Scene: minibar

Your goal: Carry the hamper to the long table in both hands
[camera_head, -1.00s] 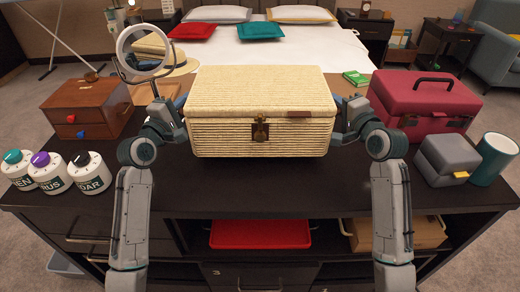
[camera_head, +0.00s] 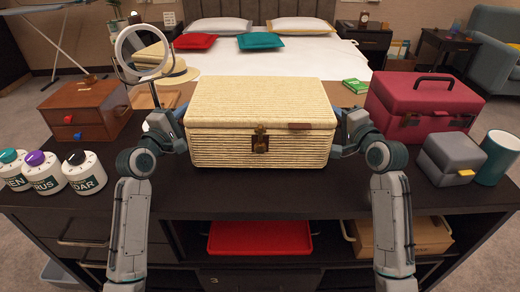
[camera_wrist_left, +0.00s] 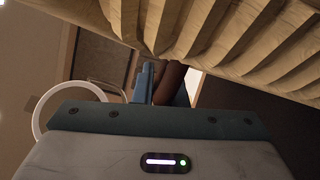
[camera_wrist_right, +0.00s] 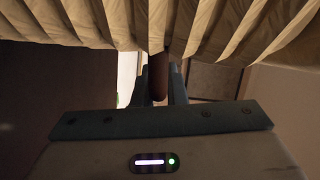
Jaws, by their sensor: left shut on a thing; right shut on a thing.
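The hamper (camera_head: 260,105), a cream woven box with a brass front latch, is level over the dark counter in the head view. I cannot tell whether its base touches the counter. My left gripper (camera_head: 172,122) is at its left side and my right gripper (camera_head: 347,125) at its right side. In the left wrist view the left gripper (camera_wrist_left: 163,85) is shut on a brown handle below the ribbed hamper wall (camera_wrist_left: 215,35). The right wrist view shows the right gripper (camera_wrist_right: 160,80) shut on the other brown handle. The fingertips are partly hidden. I cannot single out the long table.
The dark counter (camera_head: 260,202) carries a brown drawer box (camera_head: 85,108), a round mirror (camera_head: 143,50), several labelled jars (camera_head: 83,172), a red case (camera_head: 425,100), a grey box (camera_head: 447,158) and a teal cup (camera_head: 496,157). A bed (camera_head: 290,55) stands behind.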

